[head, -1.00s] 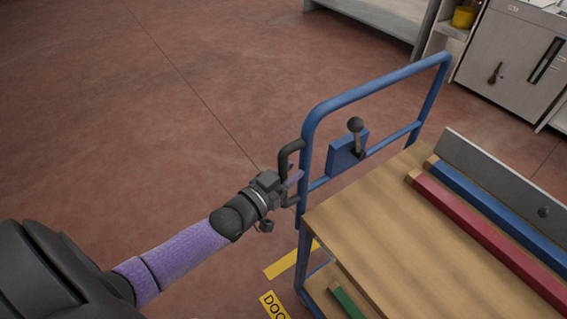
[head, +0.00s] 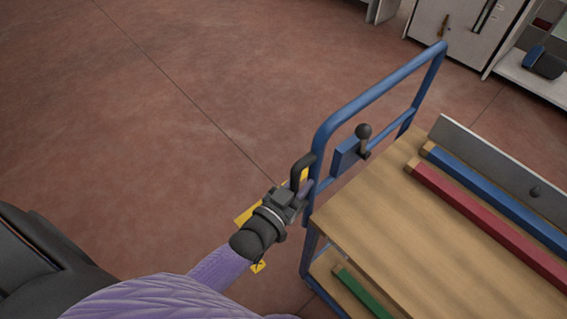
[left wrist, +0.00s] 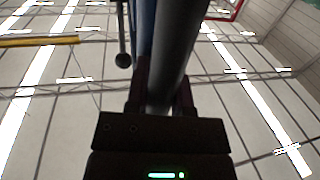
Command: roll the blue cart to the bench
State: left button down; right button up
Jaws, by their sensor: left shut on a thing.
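The blue cart (head: 380,86) stands at the right of the head view, with a tubular blue end frame and a wooden top deck (head: 395,220). A black handle (head: 303,163) is fixed to the near post of that frame. My left gripper (head: 299,194) is shut on this handle. In the left wrist view the dark handle bar (left wrist: 172,60) runs up between the fingers of the left gripper (left wrist: 162,98). A black ball-knob lever (head: 364,132) stands on a blue plate on the end frame. My right gripper is not in view. I cannot pick out the bench for certain.
Red (head: 480,220) and blue (head: 490,195) bars lie on the deck beside a grey upright rail (head: 500,165). A green bar (head: 360,292) is on the lower shelf. Pale cabinets (head: 462,28) stand at the back right. Red floor left of the cart is clear, with yellow markings under my arm.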

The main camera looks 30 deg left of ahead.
pick_arm(q)
jog(key=d, duration=0.1)
jog(key=s+d, duration=0.1)
jog(key=d, duration=0.1)
jog(key=s+d+p, duration=0.1)
jog(key=d, duration=0.1)
jog(key=shift+f, duration=0.1)
jog(key=c, duration=0.9)
grip_release()
jog(key=shift+c, duration=0.2)
jog(key=o, duration=0.5)
jog(key=shift+s+d, duration=0.1)
jog(key=shift+d, duration=0.05)
jog(key=shift+c, duration=0.2)
jog(key=s+a+p, duration=0.1)
jog(key=s+a, duration=0.1)
jog(key=s, duration=0.7)
jog(key=shift+s, duration=0.35)
